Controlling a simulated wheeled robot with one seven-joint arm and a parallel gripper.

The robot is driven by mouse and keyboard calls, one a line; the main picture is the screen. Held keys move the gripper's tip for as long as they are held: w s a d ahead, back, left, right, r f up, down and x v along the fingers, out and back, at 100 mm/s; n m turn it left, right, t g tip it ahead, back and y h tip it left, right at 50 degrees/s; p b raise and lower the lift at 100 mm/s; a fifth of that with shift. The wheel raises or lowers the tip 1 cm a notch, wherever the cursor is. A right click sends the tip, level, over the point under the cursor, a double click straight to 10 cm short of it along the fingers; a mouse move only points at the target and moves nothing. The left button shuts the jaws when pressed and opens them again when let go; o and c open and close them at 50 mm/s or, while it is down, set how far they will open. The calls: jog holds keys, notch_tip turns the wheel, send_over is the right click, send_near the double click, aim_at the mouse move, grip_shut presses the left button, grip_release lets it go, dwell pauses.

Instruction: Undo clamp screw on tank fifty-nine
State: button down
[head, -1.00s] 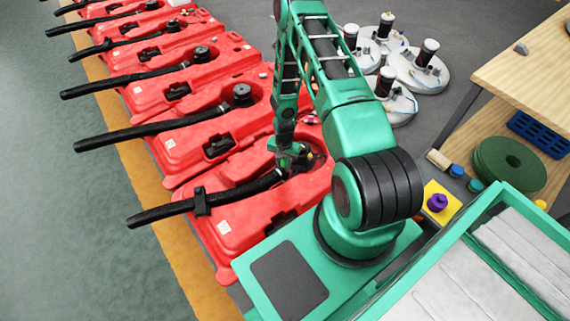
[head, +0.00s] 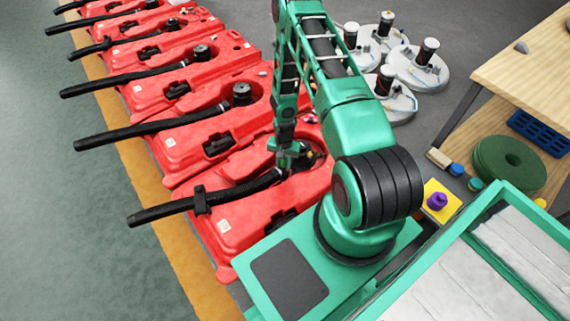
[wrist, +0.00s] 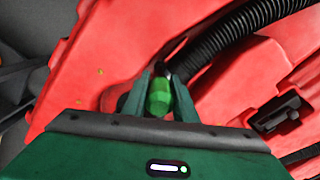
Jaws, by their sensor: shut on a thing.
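The nearest red tank (head: 245,225) lies in the row in front of my arm; its label is too small to read in the head view. Its black corrugated hose (head: 165,210) runs from the recess out to the left. My gripper (head: 287,160) is down at the hose's inner end on this tank. In the wrist view my gripper (wrist: 159,98) is shut on a green knob (wrist: 159,97), which looks like the clamp screw's handle. The black hose (wrist: 255,30) passes just beyond it. The clamp itself and the screw's shaft are mostly hidden by the fingers and knob.
More red tanks (head: 200,138) with black hoses stretch away to the upper left. White round scrubber heads (head: 418,68) stand on the floor behind my arm. A wooden bench (head: 515,65) and a green pad (head: 508,164) are at the right.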

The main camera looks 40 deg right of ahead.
jog(key=n, duration=0.4)
jog(key=shift+n, duration=0.4)
jog(key=n, duration=0.5)
jog(key=shift+d, duration=0.1)
jog(key=shift+n, duration=0.3)
jog(key=n, duration=0.4)
jog(key=shift+n, duration=0.3)
jog(key=n, duration=0.5)
jog(key=shift+d, duration=0.1)
